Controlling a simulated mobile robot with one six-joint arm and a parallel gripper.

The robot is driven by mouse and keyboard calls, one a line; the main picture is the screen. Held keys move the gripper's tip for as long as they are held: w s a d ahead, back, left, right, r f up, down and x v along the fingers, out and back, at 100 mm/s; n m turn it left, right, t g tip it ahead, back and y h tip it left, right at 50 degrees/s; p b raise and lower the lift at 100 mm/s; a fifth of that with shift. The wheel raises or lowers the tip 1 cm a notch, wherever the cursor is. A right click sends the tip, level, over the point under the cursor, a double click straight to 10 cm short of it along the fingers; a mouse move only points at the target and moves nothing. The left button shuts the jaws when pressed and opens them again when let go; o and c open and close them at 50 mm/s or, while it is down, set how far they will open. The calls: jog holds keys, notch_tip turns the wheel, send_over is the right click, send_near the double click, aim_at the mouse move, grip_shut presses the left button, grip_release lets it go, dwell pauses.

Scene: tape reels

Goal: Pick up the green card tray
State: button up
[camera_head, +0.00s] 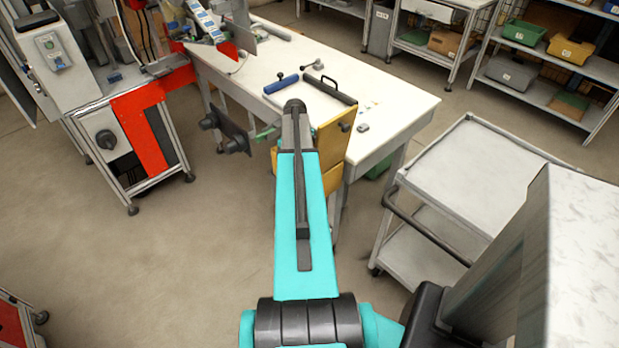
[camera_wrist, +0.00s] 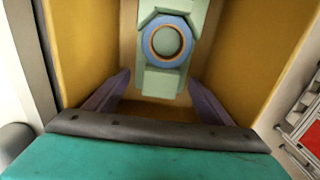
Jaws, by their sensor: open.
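A pale green card tray (camera_wrist: 160,84) lies inside a yellow bin (camera_wrist: 255,50) in the wrist view. A blue ring with a tan inner edge, like a tape reel (camera_wrist: 148,42), sits on it. My gripper (camera_wrist: 158,78) is open, one finger either side of the tray's near end. I see no clear contact between fingers and tray. In the head view the yellow bin (camera_head: 338,138) shows at the table's front edge, partly behind my arm. My gripper and the green tray are hidden there.
The white table (camera_head: 385,112) holds a frame with blue and black bars (camera_head: 328,90). A grey two-shelf cart (camera_head: 470,165) stands to the right. A red and grey machine (camera_head: 140,120) stands to the left. The bin's yellow walls rise close on both sides of the fingers.

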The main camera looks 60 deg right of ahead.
jog(key=shift+c, duration=0.4)
jog(key=c, duration=0.9)
jog(key=shift+o, duration=0.2)
jog(key=shift+r, duration=0.15)
notch_tip(320, 180, up, 28)
jog(key=b, duration=0.2)
dwell(0.6)
